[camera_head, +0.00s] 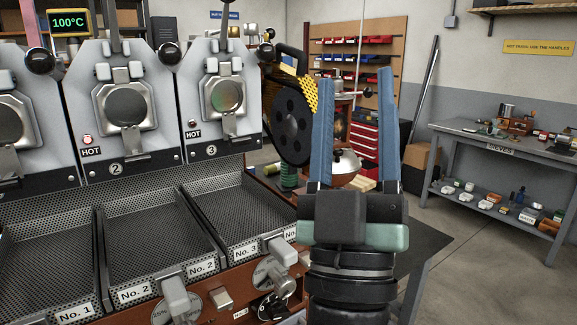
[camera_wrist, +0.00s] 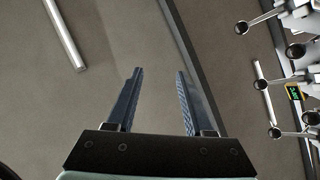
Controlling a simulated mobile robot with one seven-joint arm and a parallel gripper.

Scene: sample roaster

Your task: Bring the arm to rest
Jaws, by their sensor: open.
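My gripper (camera_head: 356,128) is raised in front of the roaster, right of the No. 3 tray, with its two blue fingers pointing up and spread apart. Nothing is between the fingers; they also show open and empty in the wrist view (camera_wrist: 158,76). In the head view the room behind shows through the gap between the fingers. The sample roaster (camera_head: 130,105) fills the left side of the head view, with round metal doors and HOT labels. In the wrist view part of the roaster, with its ball-ended levers (camera_wrist: 262,84), shows at the right edge.
Mesh trays No. 1 (camera_head: 45,262), No. 2 (camera_head: 150,232) and No. 3 (camera_head: 232,215) line the roaster's front. A black wheel with a yellow guard (camera_head: 291,125) stands close left of my gripper. A grey workbench (camera_head: 470,128) is at the right; open floor (camera_head: 440,215) lies before it.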

